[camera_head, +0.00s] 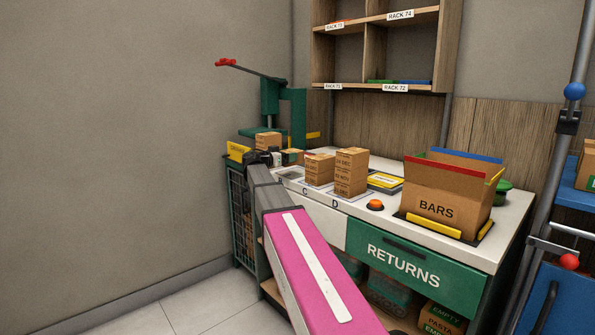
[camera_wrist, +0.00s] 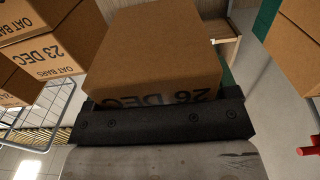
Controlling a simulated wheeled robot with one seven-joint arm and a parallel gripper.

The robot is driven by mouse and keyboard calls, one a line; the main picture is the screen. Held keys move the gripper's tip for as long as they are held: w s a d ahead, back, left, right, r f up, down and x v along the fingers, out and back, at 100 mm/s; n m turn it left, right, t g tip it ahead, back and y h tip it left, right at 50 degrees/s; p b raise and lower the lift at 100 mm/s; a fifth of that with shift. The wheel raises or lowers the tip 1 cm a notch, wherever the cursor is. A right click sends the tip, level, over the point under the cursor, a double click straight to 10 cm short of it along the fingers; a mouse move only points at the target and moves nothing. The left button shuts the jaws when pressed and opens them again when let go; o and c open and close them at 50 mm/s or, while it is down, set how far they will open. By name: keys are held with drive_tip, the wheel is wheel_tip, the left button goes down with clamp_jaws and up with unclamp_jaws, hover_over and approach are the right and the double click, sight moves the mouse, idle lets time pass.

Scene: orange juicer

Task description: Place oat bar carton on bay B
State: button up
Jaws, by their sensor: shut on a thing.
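My gripper (camera_wrist: 160,112) is shut on an oat bar carton (camera_wrist: 155,50), a plain brown box with an upside-down date, seemingly 26 DEC, near the dark jaw. In the head view my gripper (camera_head: 270,157) is at the far left end of the white counter (camera_head: 400,207). A brown carton (camera_head: 268,140) shows just behind it; I cannot tell whether it is the held one. Cartons stand on bay C (camera_head: 319,168) and, stacked taller, on bay D (camera_head: 351,172).
A green press-like stand (camera_head: 285,105) with a red-tipped lever rises behind my gripper. In the wrist view, OAT BARS cartons marked 23 DEC (camera_wrist: 45,55) are close left and another carton (camera_wrist: 295,45) is right.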

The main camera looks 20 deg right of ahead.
drive_tip(key=d+f, duration=0.1)
drive_tip(key=w+d+f, duration=0.1)
drive_tip(key=d, duration=0.1)
drive_tip(key=shift+d+f, duration=0.15)
drive_tip(key=shift+d, duration=0.1)
drive_tip(key=shift+f, duration=1.95)
drive_tip(key=shift+f, duration=0.15)
drive_tip(key=o, duration=0.9)
drive_tip(key=shift+s+a, duration=0.15)
drive_tip(key=shift+a, duration=0.05)
drive_tip(key=v, duration=1.1)
drive_tip(key=shift+s+a, duration=0.1)
drive_tip(key=shift+a, duration=0.15)
